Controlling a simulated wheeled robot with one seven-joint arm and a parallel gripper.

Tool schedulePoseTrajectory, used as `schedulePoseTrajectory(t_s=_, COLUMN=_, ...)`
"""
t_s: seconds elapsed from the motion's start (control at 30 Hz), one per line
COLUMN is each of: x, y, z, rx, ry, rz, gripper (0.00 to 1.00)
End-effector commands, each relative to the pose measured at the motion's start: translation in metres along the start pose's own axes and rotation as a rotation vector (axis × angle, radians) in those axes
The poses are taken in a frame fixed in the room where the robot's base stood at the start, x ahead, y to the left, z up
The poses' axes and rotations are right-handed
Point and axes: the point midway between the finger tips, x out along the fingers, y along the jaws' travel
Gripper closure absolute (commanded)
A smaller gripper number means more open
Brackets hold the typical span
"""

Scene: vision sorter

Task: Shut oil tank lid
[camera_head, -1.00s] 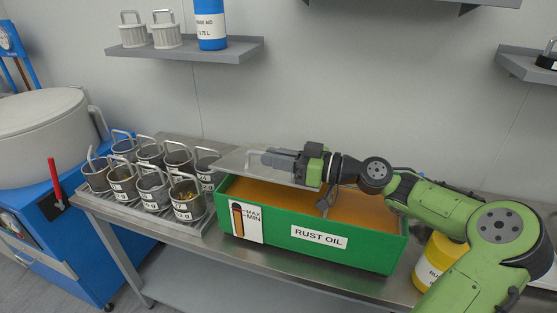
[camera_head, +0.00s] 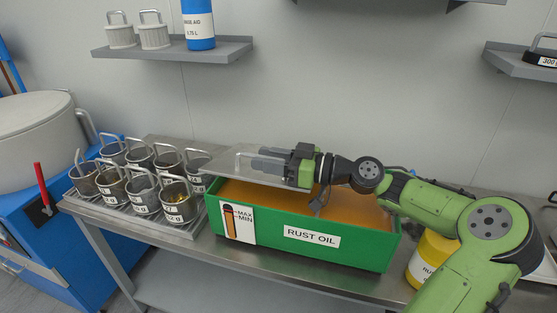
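The green oil tank (camera_head: 270,233), labelled RUST OIL, stands on the metal bench. Its orange oil (camera_head: 350,215) shows uncovered along the middle and right. The lid (camera_head: 228,160), a thin grey see-through plate, is over the left part of the tank and looks slightly tilted. Whether it rests on the rim is unclear. My gripper (camera_head: 262,159) points left, just above the lid, at the lid's handle. Its two fingers show a gap between them. The handle is mostly hidden by the fingers, and contact with it is unclear.
Several metal baskets (camera_head: 144,199) stand on a rack left of the tank. A yellow container (camera_head: 424,262) is at the right, partly behind my arm. A wall shelf (camera_head: 175,49) holds a blue bottle (camera_head: 198,22). The wall space above the tank is clear.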

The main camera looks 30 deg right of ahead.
Motion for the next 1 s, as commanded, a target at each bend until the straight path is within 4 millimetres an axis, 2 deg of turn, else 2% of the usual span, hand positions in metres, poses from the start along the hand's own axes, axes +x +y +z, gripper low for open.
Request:
schedulePoseTrajectory(t_s=0.17, x=-0.035, y=0.002, z=-0.002, rx=0.002, ry=0.000, rz=0.008, gripper=0.62)
schedulePoseTrajectory(t_s=0.4, x=-0.104, y=0.001, z=-0.004, rx=0.001, ry=0.002, rz=0.008, gripper=0.62)
schedulePoseTrajectory(t_s=0.6, x=-0.145, y=0.001, z=-0.004, rx=0.001, ry=0.001, rz=0.004, gripper=0.62)
schedulePoseTrajectory(t_s=0.73, x=-0.155, y=0.000, z=-0.001, rx=0.000, ry=0.000, rz=0.003, gripper=0.62)
schedulePoseTrajectory(t_s=0.97, x=-0.156, y=0.000, z=0.000, rx=0.000, ry=0.000, rz=0.002, gripper=0.62)
schedulePoseTrajectory(t_s=1.0, x=-0.156, y=0.000, z=0.000, rx=0.000, ry=-0.001, rz=0.002, gripper=0.68)
